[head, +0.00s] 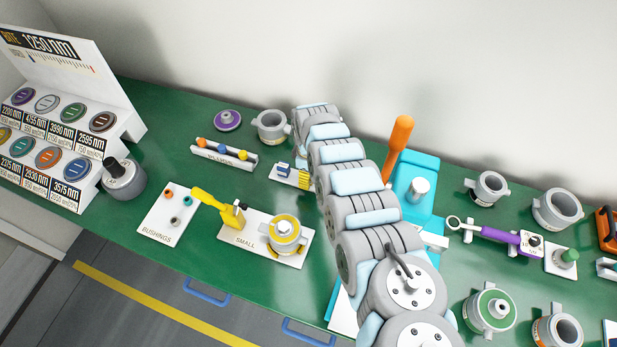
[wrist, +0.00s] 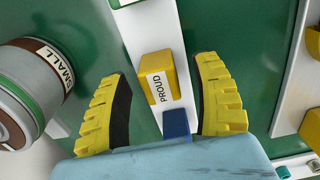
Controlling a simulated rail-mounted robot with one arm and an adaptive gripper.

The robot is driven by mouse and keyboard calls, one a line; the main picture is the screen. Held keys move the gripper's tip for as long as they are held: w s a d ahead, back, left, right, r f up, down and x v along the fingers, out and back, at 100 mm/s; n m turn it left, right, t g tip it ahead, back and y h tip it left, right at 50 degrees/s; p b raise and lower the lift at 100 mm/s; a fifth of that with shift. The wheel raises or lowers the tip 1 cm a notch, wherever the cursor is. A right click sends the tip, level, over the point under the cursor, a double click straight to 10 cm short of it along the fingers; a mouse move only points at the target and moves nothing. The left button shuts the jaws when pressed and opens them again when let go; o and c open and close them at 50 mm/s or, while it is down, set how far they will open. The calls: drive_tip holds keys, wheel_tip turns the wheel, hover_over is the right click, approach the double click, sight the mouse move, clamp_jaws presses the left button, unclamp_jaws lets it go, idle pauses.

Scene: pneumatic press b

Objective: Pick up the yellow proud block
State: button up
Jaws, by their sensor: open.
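The yellow proud block (wrist: 155,68) carries a white PROUD label and sits on a narrow white holder (wrist: 150,28) in the wrist view. My gripper (wrist: 163,72) is open, its two yellow-and-black fingers apart on the left and right of the block. I see no contact between fingers and block. A dark blue block (wrist: 176,124) lies just below the proud block, closer to my wrist. In the head view, the small holder (head: 303,184) with yellow and blue blocks stands beside my arm. My gripper cannot be made out there.
A grey cylinder (wrist: 25,70) labelled SMALL is left of my fingers. A white rack (wrist: 293,70) with yellow parts is at the right.

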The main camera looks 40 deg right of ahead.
clamp_jaws()
drive_tip(key=shift+r, duration=0.1)
idle(0.3)
